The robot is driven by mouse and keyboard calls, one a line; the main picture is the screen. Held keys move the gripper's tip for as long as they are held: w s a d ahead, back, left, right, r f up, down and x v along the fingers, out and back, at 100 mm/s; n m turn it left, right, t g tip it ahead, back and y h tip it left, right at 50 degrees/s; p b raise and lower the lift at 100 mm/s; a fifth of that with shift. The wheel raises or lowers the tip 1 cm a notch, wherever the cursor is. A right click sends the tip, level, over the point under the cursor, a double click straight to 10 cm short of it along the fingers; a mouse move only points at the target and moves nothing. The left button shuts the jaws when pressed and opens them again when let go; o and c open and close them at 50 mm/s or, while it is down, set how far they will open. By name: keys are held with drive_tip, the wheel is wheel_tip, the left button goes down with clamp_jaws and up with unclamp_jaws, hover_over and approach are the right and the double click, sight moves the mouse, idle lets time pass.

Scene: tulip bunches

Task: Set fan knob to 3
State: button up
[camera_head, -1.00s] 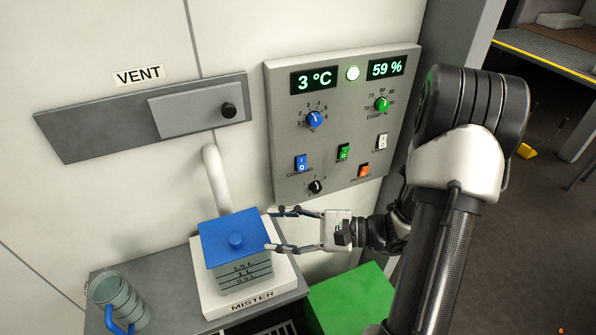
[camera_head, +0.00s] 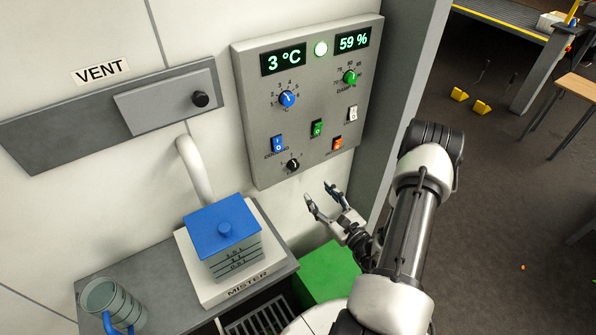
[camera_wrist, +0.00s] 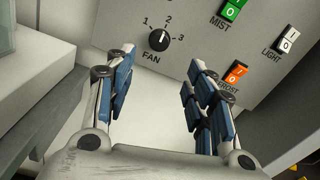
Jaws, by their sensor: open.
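The black fan knob (camera_wrist: 159,39) sits low on the grey control panel (camera_wrist: 125,25), above the word FAN, with the marks 1, 2 and 3 around it. Its white pointer line is near the 2 in the wrist view. In the head view the knob (camera_head: 292,165) is at the panel's lower edge. My gripper (camera_head: 323,192) is open and empty, below and to the right of the knob, apart from the panel. In the wrist view my gripper's fingers (camera_wrist: 160,72) stand apart with the knob beyond them, between their lines and a little higher.
An orange switch (camera_wrist: 236,75), a green switch (camera_wrist: 232,9) and a light switch (camera_wrist: 288,39) sit right of the knob. A mister (camera_head: 236,260) with a blue lid stands below left. A jug (camera_head: 112,303) stands farther left. A green box (camera_head: 330,268) is below my gripper.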

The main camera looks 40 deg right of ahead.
sight(295, 168)
drive_tip(key=w, duration=0.8)
drive_tip(key=w+b, duration=0.1)
drive_tip(key=w, duration=0.3)
drive_tip(key=shift+w+d, duration=0.3)
drive_tip(key=shift+c, duration=0.6)
drive_tip(key=c, duration=1)
